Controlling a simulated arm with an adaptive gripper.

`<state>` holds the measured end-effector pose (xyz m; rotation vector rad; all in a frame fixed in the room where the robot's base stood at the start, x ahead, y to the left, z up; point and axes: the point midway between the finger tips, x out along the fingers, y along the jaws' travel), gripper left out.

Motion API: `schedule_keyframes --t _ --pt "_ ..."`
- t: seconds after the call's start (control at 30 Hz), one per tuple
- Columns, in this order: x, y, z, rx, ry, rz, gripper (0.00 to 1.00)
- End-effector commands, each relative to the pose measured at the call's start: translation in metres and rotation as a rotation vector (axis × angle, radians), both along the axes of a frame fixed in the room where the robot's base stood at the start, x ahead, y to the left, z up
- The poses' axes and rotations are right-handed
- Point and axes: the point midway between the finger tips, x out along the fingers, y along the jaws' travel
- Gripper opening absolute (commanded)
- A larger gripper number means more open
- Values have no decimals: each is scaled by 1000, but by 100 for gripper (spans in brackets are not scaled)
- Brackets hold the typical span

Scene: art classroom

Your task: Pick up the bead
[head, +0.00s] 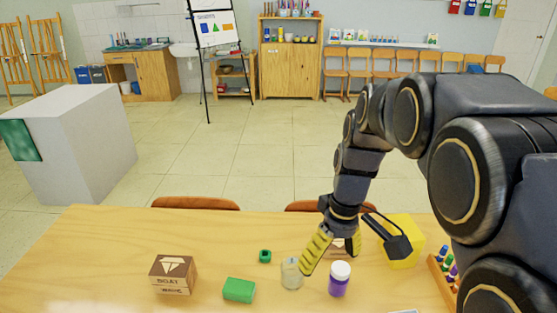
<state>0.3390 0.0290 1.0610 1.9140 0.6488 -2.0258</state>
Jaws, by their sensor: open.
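A small green bead (265,256) with a dark hole in it lies on the wooden table, left of the glass jar. My gripper (331,262) is open, with its yellow-padded fingers spread apart and pointing down. It is to the right of the bead and apart from it. The left finger overlaps the right side of the jar in the picture; I cannot tell whether they touch. No object shows held between the fingers.
The table's left side is clear.

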Motion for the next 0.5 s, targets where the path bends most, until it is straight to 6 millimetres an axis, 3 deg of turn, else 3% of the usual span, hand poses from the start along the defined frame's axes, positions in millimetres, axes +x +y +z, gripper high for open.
schedule_keyframes --t 0.03,0.2,0.5 --pt "23 4 -10 15 -8 52 73" --pt "90 19 -41 69 -57 242 73" --pt "185 54 -120 174 -164 589 73"
